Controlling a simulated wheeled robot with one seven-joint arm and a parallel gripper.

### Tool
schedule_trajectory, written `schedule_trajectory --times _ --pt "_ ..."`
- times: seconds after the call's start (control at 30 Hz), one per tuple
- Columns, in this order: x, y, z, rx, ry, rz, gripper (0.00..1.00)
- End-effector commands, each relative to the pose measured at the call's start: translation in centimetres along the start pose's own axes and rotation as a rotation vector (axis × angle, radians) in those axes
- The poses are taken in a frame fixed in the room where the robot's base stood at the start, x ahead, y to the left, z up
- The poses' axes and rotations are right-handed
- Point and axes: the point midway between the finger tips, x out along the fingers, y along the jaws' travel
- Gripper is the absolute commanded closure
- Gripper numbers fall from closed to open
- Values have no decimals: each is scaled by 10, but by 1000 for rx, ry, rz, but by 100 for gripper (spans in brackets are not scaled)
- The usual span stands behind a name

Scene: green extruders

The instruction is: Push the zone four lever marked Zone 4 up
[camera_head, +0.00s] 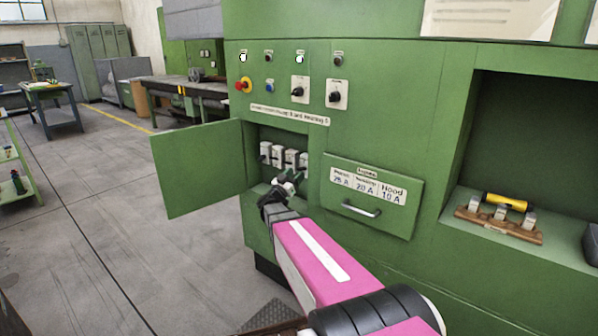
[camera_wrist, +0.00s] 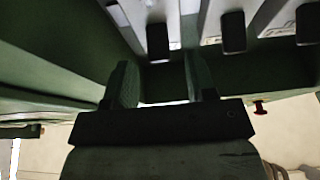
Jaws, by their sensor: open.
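Several white switch units with black levers (camera_head: 278,155) stand in a row inside the open compartment of the green machine. Zone markings are too small to read, so I cannot tell which lever is Zone 4. In the wrist view three black levers show along the top: a left one (camera_wrist: 158,42), a middle one (camera_wrist: 233,32) and a right one (camera_wrist: 308,24). My gripper (camera_head: 284,180) is at the compartment mouth, just below the levers, and hides part of the right side. In the wrist view my gripper (camera_wrist: 160,75) is open and empty, its fingers beneath the left visible lever.
The compartment's green door (camera_head: 198,168) stands open on the left. Knobs and buttons (camera_head: 298,91) sit above. A recess (camera_head: 466,200) at right holds a brown rack and yellow cylinder.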

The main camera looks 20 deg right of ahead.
Motion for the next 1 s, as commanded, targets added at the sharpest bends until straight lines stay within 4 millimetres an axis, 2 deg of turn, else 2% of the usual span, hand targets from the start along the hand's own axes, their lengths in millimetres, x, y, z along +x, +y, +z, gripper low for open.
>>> schedule_trajectory --times 0.1,0.23,0.6,0.63,0.77,0.8,1.0 --pt "18 0 1 -1 0 2 49" --pt "28 0 0 -1 0 1 49" --pt "33 0 0 -1 0 0 49" --pt "33 0 0 -1 0 0 52" --pt "33 0 0 -1 0 0 94" --pt "33 0 0 -1 0 0 98" --pt "34 1 -2 0 -22 1 98"
